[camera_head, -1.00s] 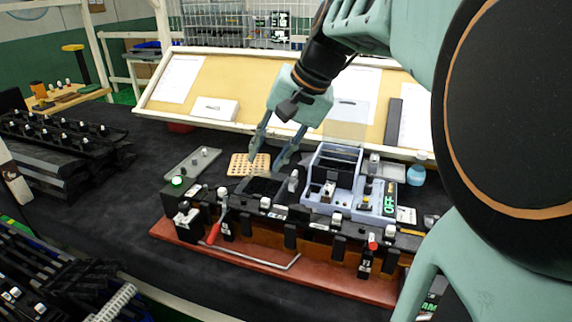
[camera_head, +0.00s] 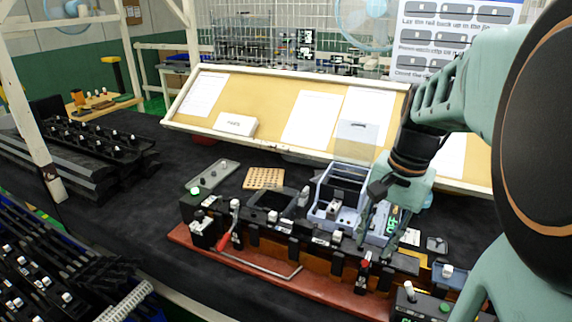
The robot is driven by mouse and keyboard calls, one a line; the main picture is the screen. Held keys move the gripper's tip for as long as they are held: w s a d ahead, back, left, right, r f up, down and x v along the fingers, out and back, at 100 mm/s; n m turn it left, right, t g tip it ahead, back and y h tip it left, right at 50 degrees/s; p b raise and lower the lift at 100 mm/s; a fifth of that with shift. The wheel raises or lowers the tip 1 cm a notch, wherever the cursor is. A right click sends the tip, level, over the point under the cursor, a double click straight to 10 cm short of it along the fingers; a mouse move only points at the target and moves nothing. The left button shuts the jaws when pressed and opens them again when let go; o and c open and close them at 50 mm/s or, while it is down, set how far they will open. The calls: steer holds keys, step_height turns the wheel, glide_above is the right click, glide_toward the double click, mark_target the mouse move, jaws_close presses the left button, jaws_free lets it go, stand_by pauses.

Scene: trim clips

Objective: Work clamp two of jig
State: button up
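The jig has a reddish-brown base (camera_head: 200,248) with a long dark rail along it. One clamp with a red handle (camera_head: 224,241) stands at the jig's left part. Another clamp (camera_head: 361,281), black with a red tip and a small white label, stands at the right front; it appears upright. My gripper (camera_head: 375,250) points down over the right part of the jig, just above and right of this clamp. Its two fingers look spread and nothing shows between them. Whether a finger touches the clamp cannot be told. The gripper hides part of the rail behind it.
A blue-grey bin (camera_head: 342,178) stands behind the jig, close to my gripper. A perforated tan block (camera_head: 264,178) and a grey tray (camera_head: 213,175) lie behind its left part. A sloped board (camera_head: 262,137) stands at the back.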

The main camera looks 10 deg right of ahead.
mark_target(365, 263)
steer(key=f, duration=0.8)
steer(key=shift+w+a, duration=0.35)
jaws_close()
